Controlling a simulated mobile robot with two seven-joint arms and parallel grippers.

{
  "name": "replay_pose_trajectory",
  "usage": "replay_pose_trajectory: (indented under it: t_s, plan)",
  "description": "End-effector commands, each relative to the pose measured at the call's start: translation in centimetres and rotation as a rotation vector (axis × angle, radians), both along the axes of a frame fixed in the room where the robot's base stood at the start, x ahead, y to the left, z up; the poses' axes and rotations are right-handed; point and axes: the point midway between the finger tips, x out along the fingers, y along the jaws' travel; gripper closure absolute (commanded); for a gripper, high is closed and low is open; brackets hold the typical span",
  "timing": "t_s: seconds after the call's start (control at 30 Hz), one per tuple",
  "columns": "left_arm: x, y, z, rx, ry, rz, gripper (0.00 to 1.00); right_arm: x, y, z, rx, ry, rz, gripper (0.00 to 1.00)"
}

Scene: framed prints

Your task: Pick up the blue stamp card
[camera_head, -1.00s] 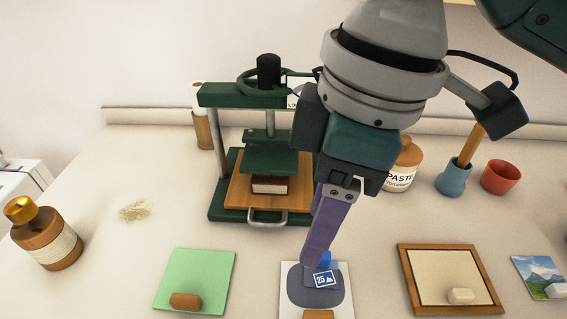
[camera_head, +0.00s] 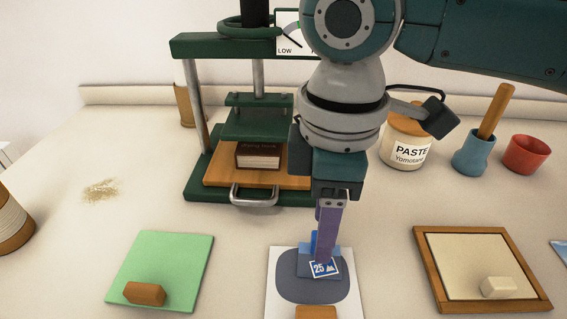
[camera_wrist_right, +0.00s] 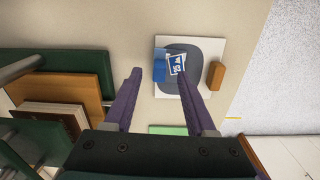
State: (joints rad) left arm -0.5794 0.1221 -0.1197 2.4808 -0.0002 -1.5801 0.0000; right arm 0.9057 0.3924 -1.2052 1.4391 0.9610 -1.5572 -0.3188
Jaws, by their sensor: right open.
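The blue stamp card (camera_head: 325,267), printed with a white 25 and a mountain shape, lies on a dark grey pad (camera_head: 305,291) on a white board (camera_head: 277,310). In the right wrist view the card (camera_wrist_right: 177,64) shows just beyond the fingertips, beside a plain blue piece (camera_wrist_right: 160,68). My right gripper (camera_head: 324,256) points down over the card, its purple fingers hiding part of the blue piece. In the wrist view its fingers (camera_wrist_right: 160,78) are apart with nothing held between them. Whether they touch anything is unclear. My left gripper is out of view.
A green press (camera_head: 259,124) holding a brown book (camera_head: 258,156) stands behind. A green mat (camera_head: 171,255) lies left and a wood-framed panel (camera_head: 455,260) right. A paste jar (camera_head: 405,148), blue cup (camera_head: 474,158) and red cup (camera_head: 526,155) stand back right.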

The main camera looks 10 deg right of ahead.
Motion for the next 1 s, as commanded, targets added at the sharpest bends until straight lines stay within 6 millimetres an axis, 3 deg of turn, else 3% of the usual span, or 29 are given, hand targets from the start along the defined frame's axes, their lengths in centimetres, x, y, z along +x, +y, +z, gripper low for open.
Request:
replay_pose_trajectory:
  t_s: [0.1,0.37,0.87,1.0]
  plan:
    - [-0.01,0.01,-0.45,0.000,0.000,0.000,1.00,0.00,0.00,-1.56,-0.001,0.000,0.000,0.44]
    - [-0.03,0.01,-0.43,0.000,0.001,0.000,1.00,0.04,0.00,-1.82,-0.001,-0.002,0.000,0.44]
    - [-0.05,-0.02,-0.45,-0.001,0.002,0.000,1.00,0.03,0.01,-1.79,0.000,-0.001,0.000,0.98]
    - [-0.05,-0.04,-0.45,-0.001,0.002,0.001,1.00,0.04,0.02,-1.79,0.000,-0.001,0.000,1.00]
